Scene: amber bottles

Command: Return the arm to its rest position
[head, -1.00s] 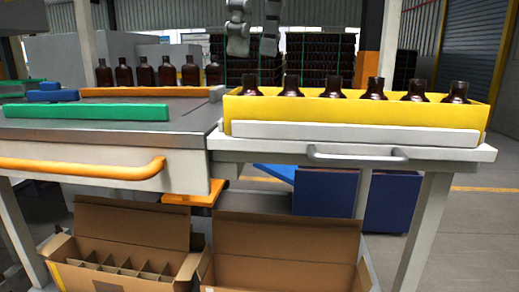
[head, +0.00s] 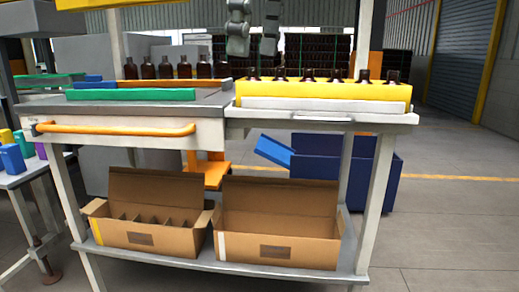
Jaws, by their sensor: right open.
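My right gripper (head: 253,46) hangs at the top middle of the head view, with its two grey fingers apart and nothing between them. It is above the bench, apart from the bottles. A row of amber bottles (head: 184,68) stands at the back of the bench on the left. More amber bottles (head: 308,76) show their necks above the yellow crate (head: 320,91) on the right. My left gripper is not in view.
The bench (head: 212,112) has an orange handle (head: 115,130). A divided carton (head: 150,238) and an open carton (head: 280,252) sit on its lower shelf. A blue bin (head: 345,175) stands behind. A side table with coloured items (head: 12,157) is at left; floor at right is clear.

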